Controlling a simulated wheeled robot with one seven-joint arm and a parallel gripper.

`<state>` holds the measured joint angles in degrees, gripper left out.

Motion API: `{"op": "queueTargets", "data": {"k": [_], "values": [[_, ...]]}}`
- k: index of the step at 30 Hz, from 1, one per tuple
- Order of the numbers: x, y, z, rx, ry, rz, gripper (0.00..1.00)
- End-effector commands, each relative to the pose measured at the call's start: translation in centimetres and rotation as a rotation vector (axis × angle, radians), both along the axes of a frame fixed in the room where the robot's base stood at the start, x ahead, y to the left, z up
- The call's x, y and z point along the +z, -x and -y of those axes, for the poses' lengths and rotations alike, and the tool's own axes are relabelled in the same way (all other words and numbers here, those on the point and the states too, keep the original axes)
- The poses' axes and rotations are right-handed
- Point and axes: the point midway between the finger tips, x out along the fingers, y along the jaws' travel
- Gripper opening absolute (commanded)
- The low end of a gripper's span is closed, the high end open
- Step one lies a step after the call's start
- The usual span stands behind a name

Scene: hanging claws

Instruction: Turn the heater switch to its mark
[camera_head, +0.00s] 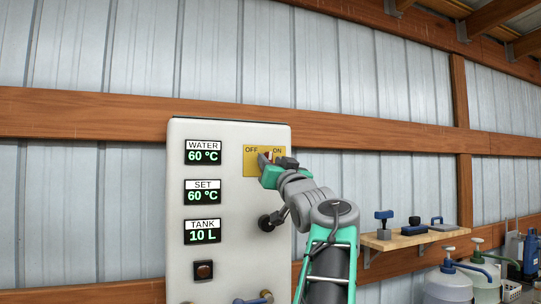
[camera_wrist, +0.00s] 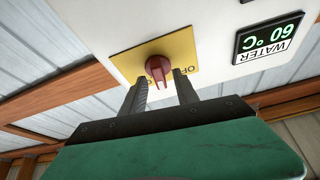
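The heater switch is a red knob (camera_wrist: 158,68) on a yellow plate (camera_head: 251,163), on the white heater panel (camera_head: 240,220). The plate reads OFF at left and ON at right in the head view. My gripper (camera_wrist: 160,82) is at the plate, its two fingers apart, one on either side of the knob's lever. Gaps seem to show between lever and fingers; contact is not clear. In the upside-down wrist view the lever points toward the label edge, roughly between the labels. In the head view my gripper hides most of the knob.
The panel's displays read WATER 60 °C (camera_head: 203,152), SET 60 °C (camera_head: 202,192) and TANK 10 L (camera_head: 202,231). A black knob (camera_head: 267,222) sticks out below my gripper. A wooden shelf (camera_head: 415,237) with tools is at right, with bottles (camera_head: 450,285) below.

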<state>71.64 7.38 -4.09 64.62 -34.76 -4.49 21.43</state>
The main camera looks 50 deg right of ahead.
Motion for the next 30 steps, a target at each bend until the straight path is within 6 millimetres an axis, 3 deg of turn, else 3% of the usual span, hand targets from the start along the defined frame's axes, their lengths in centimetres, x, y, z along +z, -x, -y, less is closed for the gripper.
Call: {"op": "queueTargets", "data": {"k": [9, 22, 30], "values": [[0.14, -0.45, 0.28, 0.0, 0.001, -0.001, 0.36], [0.13, -0.45, 0.26, 0.0, 0.0, -0.001, 0.0], [0.13, -0.46, 0.25, 0.0, 0.0, -0.001, 0.0]]}}
